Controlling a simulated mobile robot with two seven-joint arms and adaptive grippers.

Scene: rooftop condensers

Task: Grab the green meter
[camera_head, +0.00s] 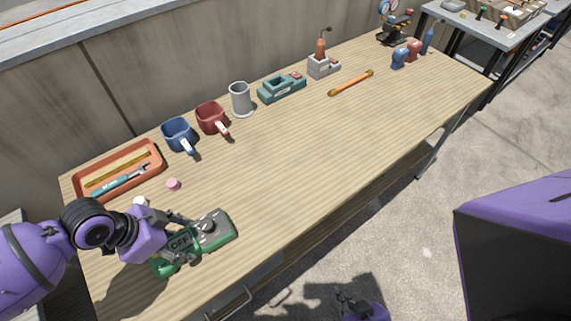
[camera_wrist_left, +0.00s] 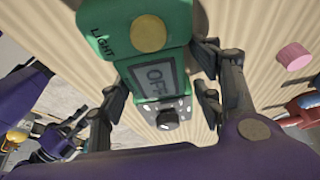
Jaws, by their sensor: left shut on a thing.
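The green meter (camera_head: 213,231) is at the near left part of the wooden table, with a grey screen reading OFF and a dark dial. My left gripper (camera_head: 172,236) is shut on the meter's sides. In the left wrist view the meter (camera_wrist_left: 148,30) sits between the two fingers of my left gripper (camera_wrist_left: 163,88), with its screen and dial facing the camera. I cannot tell whether it touches the tabletop. My right gripper (camera_head: 347,299) hangs low over the floor in front of the table, and its jaws are too unclear to read.
A teal device (camera_head: 281,88) and an orange bar (camera_head: 351,83) lie further right. The table's front middle is clear.

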